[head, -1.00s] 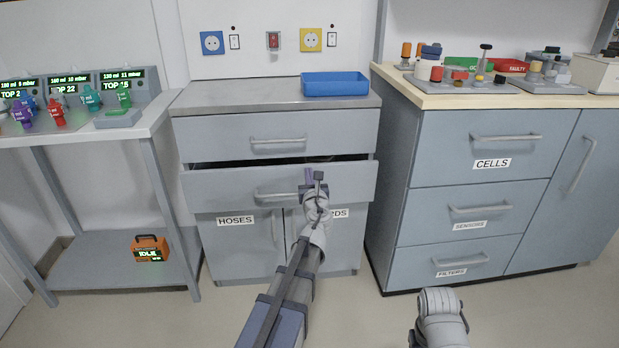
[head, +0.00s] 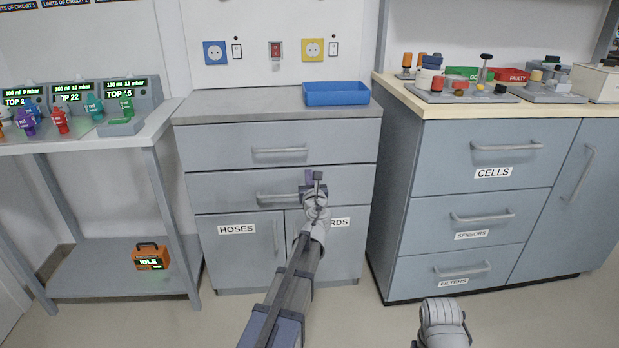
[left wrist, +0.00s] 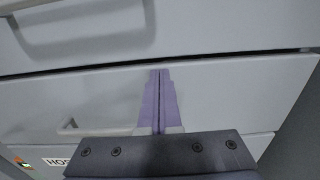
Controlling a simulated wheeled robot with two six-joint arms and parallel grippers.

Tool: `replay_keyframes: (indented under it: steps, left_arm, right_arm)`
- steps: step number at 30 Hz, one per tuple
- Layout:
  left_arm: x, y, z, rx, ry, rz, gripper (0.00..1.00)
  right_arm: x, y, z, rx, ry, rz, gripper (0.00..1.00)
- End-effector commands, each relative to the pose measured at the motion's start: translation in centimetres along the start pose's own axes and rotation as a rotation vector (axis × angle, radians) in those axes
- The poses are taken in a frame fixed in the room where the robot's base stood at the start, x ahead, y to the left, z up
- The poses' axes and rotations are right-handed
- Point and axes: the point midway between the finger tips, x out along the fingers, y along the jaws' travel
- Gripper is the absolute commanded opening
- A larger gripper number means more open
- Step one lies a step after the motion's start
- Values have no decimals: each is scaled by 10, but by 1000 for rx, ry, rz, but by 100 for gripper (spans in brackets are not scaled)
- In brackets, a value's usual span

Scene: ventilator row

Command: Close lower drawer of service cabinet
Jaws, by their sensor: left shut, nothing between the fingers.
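The lower drawer (head: 225,190) of the grey service cabinet (head: 190,140) sits flush with the cabinet front, with only a thin seam above it. Its bar handle (head: 270,197) is partly hidden by my left gripper. My left gripper (head: 312,178) is shut and empty, its fingertips against or very near the drawer front, right of the handle's middle. In the left wrist view, the shut purple fingers (left wrist: 158,100) point at the drawer front (left wrist: 60,100); contact cannot be told for sure. The upper drawer (head: 250,135) above is also shut. My right gripper is not in view.
A blue tray (head: 336,94) stands on the cabinet top. Doors below carry a HOSES label (head: 237,229) and a partly hidden one. A wider cabinet (head: 480,200) stands at right, a side table (head: 150,135) at left with an orange IDLE box (head: 150,257) on its shelf.

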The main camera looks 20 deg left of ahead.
Motion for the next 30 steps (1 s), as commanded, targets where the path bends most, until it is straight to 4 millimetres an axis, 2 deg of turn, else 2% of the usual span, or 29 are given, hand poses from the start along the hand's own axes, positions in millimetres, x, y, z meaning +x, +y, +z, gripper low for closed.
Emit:
replay_keyframes:
  steps: [9, 15, 21, 30]
  left_arm:
    - [-71, 2, 0, -3, 0, -4, 0]
    - [-110, 2, 0, -3, 1, -3, 0]
    - [-131, 1, 0, -3, 1, -3, 0]
    - [-136, 1, 0, -4, 1, -1, 0]
  right_arm:
    - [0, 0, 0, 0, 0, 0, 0]
    - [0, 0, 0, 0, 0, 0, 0]
    - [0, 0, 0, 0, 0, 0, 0]
    - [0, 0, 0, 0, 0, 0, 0]
